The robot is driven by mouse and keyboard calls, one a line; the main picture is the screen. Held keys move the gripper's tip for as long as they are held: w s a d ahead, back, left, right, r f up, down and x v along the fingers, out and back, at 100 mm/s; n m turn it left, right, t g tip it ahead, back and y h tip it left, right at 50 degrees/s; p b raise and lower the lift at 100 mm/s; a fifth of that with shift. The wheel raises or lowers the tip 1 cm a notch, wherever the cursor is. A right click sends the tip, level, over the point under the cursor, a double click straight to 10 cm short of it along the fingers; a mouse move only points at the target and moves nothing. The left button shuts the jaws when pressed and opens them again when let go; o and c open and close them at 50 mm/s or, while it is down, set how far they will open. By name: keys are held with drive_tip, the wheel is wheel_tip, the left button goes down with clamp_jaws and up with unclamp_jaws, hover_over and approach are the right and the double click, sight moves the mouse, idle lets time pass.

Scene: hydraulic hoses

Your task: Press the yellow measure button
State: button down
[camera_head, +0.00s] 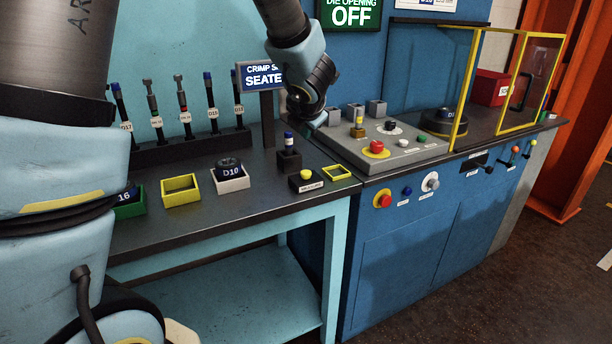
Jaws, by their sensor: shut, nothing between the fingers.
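The yellow measure button (306,173) sits on a small black box near the front right of the dark bench. The box's front label is too small to read. My gripper (316,122) is at the end of my arm, above and behind the button, near the left end of the grey control panel. It is apart from the button. It is shut and empty; its fingertips are small and hard to make out.
A black holder (288,160) with a blue-topped piece stands just behind the button, and a yellow frame (337,172) lies right of it. A sign (262,76) on a post stands behind. The grey panel (405,150) carries a red button (377,147).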

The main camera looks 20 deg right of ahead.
sight(305, 175)
wheel_tip(305, 175, down, 8)
drive_tip(key=b, duration=0.7)
idle(1.6)
drive_tip(key=shift+f+b, duration=0.3)
drive_tip(key=shift+f, duration=0.05)
drive_tip(key=shift+f+b, duration=0.45)
idle(0.7)
drive_tip(key=shift+r, duration=0.15)
drive_tip(key=shift+r+p, duration=0.75)
drive_tip(key=shift+p, duration=0.15)
wheel_tip(305, 175, up, 5)
drive_tip(key=p, duration=0.5)
drive_tip(key=shift+r, duration=0.1)
